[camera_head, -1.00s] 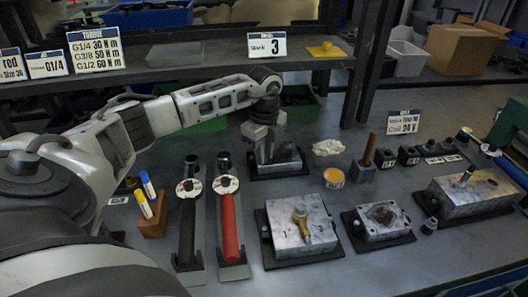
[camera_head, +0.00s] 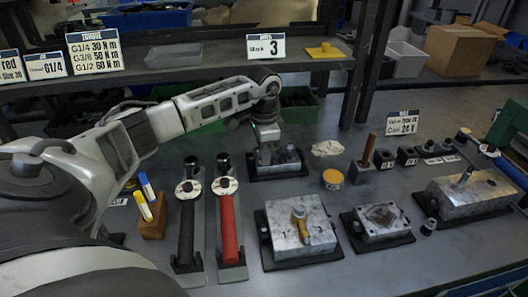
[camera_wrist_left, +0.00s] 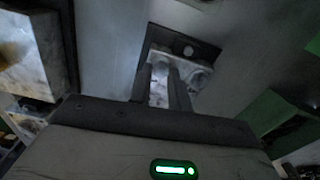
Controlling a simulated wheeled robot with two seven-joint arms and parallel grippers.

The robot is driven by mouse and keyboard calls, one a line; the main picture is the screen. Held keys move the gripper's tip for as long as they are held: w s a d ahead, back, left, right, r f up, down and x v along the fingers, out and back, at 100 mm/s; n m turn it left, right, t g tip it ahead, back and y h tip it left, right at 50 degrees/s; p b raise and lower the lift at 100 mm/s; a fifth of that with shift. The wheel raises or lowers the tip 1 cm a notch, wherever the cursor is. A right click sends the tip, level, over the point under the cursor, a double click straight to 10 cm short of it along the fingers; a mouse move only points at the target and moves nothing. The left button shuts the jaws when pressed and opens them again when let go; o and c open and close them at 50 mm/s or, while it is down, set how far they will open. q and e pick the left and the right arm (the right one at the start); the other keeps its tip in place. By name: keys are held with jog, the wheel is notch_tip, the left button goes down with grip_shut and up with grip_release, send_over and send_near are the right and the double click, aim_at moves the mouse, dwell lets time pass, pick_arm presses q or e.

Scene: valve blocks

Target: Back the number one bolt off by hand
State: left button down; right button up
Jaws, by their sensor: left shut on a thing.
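A silver valve block (camera_head: 291,163) sits on a black base plate at the back middle of the bench. My left gripper (camera_head: 268,150) reaches down onto its left part. In the left wrist view its two dark fingers (camera_wrist_left: 162,82) are close together over the block (camera_wrist_left: 197,78), shut on a small bolt that they mostly hide. I cannot read the bolt's number. A round black knob (camera_wrist_left: 188,50) shows beyond the fingers. My right gripper is not in view.
A black wrench (camera_head: 187,225) and a red wrench (camera_head: 229,225) lie to the left. A yellow round tin (camera_head: 333,179) and a white cloth (camera_head: 327,148) are to the right. A shelf (camera_head: 215,62) runs behind.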

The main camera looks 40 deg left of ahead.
pick_arm(q)
jog(key=c, duration=1.2)
grip_release()
jog(key=shift+c, duration=0.2)
notch_tip(320, 180, up, 16)
jog(key=shift+b, duration=0.3)
